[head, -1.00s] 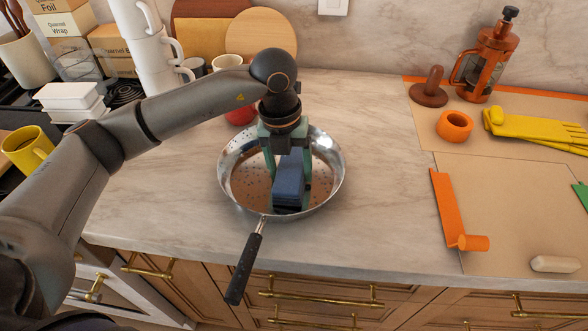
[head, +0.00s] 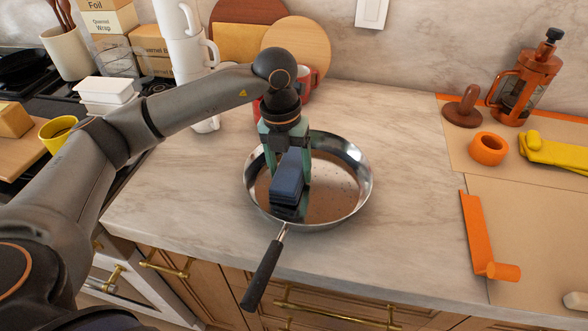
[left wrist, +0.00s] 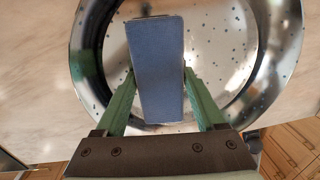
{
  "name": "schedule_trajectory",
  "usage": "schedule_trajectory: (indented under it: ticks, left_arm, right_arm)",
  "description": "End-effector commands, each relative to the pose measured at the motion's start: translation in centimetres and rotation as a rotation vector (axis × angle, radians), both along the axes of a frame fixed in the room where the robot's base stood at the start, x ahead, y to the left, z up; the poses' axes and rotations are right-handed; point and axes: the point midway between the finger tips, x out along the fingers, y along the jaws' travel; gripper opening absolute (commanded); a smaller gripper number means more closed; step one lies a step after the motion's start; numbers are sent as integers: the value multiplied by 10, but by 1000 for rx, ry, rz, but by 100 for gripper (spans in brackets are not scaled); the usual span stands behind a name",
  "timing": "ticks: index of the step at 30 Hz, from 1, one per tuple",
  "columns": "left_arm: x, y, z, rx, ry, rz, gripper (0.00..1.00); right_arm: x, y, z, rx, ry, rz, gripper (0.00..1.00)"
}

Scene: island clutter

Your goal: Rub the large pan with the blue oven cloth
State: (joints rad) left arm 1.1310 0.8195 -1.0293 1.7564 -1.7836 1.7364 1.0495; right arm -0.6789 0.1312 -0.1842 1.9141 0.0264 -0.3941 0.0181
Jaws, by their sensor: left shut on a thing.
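The large pan (head: 340,200) is a shiny steel frying pan on the marble counter, with its black handle (head: 263,272) pointing toward the front edge. Dark specks dot its inside, clearest in the left wrist view (left wrist: 235,50). My left gripper (head: 285,180) reaches down into the pan and is shut on the blue oven cloth (head: 288,178), a folded block. The cloth (left wrist: 157,70) sits between the green fingers over the left part of the pan's inside. Whether its underside touches the pan is hidden. My right gripper is not in view.
Stacked white mugs (head: 190,60) and a red mug (head: 304,84) stand behind the pan. An orange French press (head: 522,82), an orange ring (head: 488,148) and yellow gloves (head: 555,152) lie right. The counter between pan and orange strip (head: 476,232) is clear.

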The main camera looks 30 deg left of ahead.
Motion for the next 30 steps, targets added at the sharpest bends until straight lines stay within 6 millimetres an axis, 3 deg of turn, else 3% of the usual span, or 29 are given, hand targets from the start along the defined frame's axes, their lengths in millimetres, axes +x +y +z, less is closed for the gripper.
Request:
schedule_trajectory:
  ticks: [9,30]
  left_arm:
    - [4,-28,-2,-2,1,-4,27]
    - [10,-69,-1,-1,1,-3,27]
  right_arm:
    - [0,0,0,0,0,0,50]
    - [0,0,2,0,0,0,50]
